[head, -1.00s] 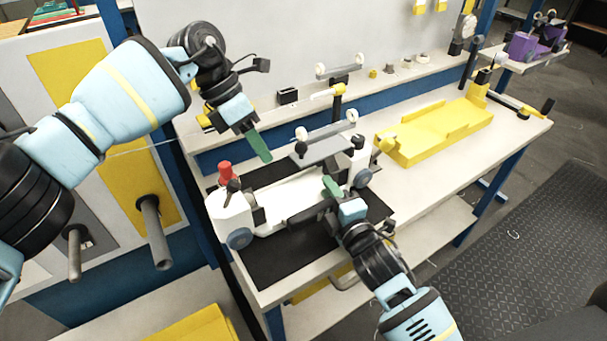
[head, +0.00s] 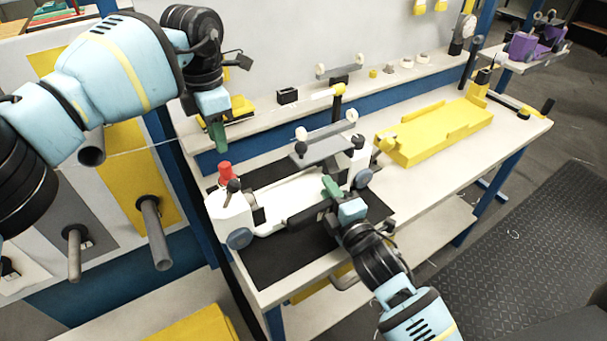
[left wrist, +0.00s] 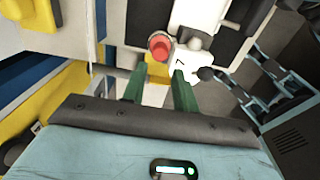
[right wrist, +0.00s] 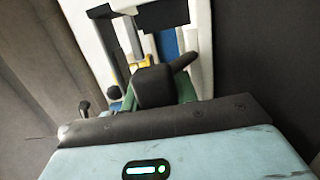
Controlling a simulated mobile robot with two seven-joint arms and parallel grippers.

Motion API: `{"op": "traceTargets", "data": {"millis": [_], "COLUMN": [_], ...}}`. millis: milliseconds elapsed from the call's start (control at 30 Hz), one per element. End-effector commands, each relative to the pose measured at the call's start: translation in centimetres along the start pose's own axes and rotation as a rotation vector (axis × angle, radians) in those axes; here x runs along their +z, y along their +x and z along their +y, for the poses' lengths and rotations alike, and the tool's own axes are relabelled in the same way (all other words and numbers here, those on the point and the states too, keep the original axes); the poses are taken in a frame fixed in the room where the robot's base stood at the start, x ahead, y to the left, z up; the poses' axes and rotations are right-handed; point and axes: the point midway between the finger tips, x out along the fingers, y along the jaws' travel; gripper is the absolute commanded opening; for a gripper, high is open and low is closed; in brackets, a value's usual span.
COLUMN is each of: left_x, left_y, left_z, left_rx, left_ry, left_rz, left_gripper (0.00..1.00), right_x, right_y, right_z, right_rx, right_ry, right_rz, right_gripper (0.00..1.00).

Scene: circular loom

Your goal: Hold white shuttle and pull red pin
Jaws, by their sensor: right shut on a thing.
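The white shuttle (head: 285,197) lies on a black mat on the workbench, with white end blocks and dark fittings. The red pin (head: 225,172) stands upright on its left end block; it also shows in the left wrist view (left wrist: 159,45). My left gripper (head: 219,143) is above the red pin and apart from it, fingers pointing down.
A grey plate on a stand with rollers (head: 328,150) is just behind the shuttle. A yellow fixture (head: 440,130) fills the bench to the right. A board with grey pegs (head: 155,235) is at the left. The black mat (head: 285,258) is bare in front of the shuttle.

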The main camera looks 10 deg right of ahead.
Motion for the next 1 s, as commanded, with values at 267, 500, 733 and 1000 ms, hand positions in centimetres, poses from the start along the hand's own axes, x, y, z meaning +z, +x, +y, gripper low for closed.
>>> {"op": "traceTargets", "data": {"millis": [267,500,733,1000], "left_x": [0.0,0.0,0.0,0.0], "left_y": [3.7,6.5,8.3,8.8], "left_z": [0.0,0.0,0.0,0.0], "left_rx": [-0.002,-0.002,-0.001,0.000], "left_ry": [-0.001,-0.001,0.000,0.000], "left_rz": [0.000,0.000,0.000,-0.001], "left_gripper": [0.29,0.29,0.29,0.29], "right_x": [0.0,0.0,0.0,0.0], "right_y": [0.0,0.0,0.0,0.0], "right_z": [0.2,0.2,0.2,0.2], "right_rx": [0.004,0.004,0.004,0.004], "right_ry": [0.000,0.000,0.000,0.000], "right_rz": [0.000,0.001,0.001,0.001], "right_gripper": [0.00,0.00,0.00,0.00]}}
